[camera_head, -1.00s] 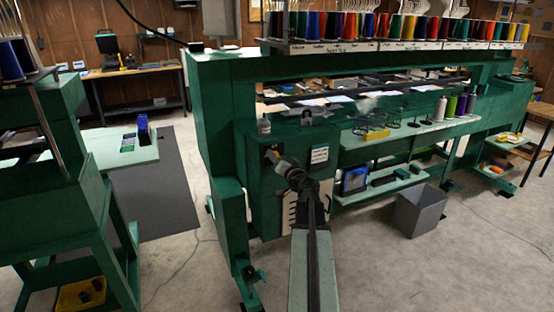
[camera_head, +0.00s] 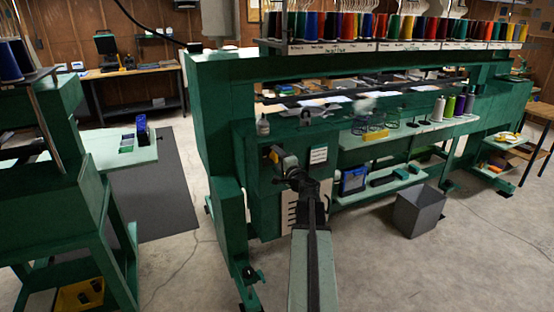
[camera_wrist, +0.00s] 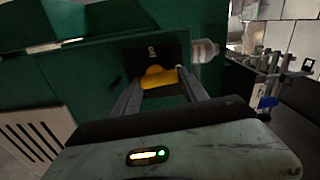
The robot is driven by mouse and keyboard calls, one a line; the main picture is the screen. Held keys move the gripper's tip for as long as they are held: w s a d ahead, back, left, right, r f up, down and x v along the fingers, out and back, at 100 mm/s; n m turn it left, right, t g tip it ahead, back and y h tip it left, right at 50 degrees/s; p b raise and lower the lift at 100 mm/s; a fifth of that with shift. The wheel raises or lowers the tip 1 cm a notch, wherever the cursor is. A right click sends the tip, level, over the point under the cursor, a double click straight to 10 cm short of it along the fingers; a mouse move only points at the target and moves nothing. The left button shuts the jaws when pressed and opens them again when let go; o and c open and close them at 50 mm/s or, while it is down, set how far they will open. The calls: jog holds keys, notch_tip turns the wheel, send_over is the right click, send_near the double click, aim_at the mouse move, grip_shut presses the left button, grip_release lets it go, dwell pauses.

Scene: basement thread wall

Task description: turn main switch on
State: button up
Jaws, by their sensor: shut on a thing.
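The main switch is a yellow handle (camera_wrist: 158,77) on a dark plate (camera_wrist: 150,55) on the green machine's end housing. Small pale lettering, seemingly ON, shows on the plate beyond the handle in the wrist view. In the head view the yellow handle (camera_head: 273,156) shows just left of my wrist, mostly covered. My gripper (camera_wrist: 158,83) is at the switch, with one finger on each side of the yellow handle, shut on it. The head view shows my gripper (camera_head: 279,160) small and partly hidden by my wrist. The handle's exact angle is hard to tell.
A white label (camera_head: 319,155) is right of the switch. A grey bin (camera_head: 419,210) stands on the floor at right. Open floor lies between the two green machines.

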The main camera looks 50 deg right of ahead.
jog(key=shift+m, duration=0.6)
jog(key=o, duration=1.4)
jog(key=shift+w, duration=0.1)
jog(key=v, duration=0.8)
